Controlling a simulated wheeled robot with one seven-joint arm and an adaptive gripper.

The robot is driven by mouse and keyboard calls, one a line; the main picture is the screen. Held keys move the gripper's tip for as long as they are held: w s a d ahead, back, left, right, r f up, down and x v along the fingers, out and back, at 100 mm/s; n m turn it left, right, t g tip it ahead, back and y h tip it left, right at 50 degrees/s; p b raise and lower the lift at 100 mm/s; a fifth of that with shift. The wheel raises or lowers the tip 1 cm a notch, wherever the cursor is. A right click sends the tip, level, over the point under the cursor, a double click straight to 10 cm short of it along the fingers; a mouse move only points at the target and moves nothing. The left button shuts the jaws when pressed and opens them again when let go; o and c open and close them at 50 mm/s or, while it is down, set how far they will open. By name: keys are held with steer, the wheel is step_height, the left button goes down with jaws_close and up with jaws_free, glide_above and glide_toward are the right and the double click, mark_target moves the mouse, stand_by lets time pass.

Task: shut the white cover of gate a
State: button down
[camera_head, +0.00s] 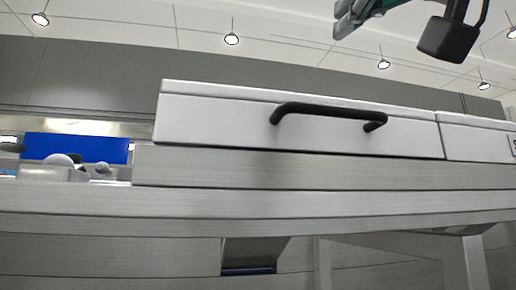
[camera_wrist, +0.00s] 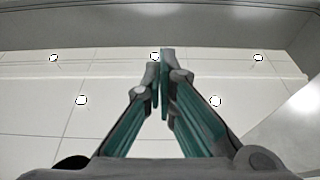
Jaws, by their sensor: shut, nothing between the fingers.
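A white box-like front (camera_head: 215,120) with a black bar handle (camera_head: 330,110) sits on a grey wood-grain ledge in the head view. A second white front (camera_head: 475,140) adjoins it at the right, with a partly cut-off label at the picture edge. I cannot read which is gate a, nor tell whether a cover is open. My gripper (camera_head: 349,18) is high above the white front, at the top of the head view, partly cut off. In the wrist view my gripper (camera_wrist: 159,62) has its fingertips together, empty, against a ceiling with lamps.
A grey wood-grain counter (camera_head: 80,199) runs across below the white fronts. At the left, a clear tray (camera_head: 45,173) holds pale rounded things, before a blue panel (camera_head: 75,147). The air between my gripper and the white front looks clear.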

mark_target(358, 116)
step_height(358, 116, down, 13)
steer(key=b, duration=0.3)
steer(key=shift+s+r+b, duration=0.15)
steer(key=shift+r+b, duration=0.05)
steer(key=shift+b, duration=0.1)
steer(key=shift+r, duration=0.1)
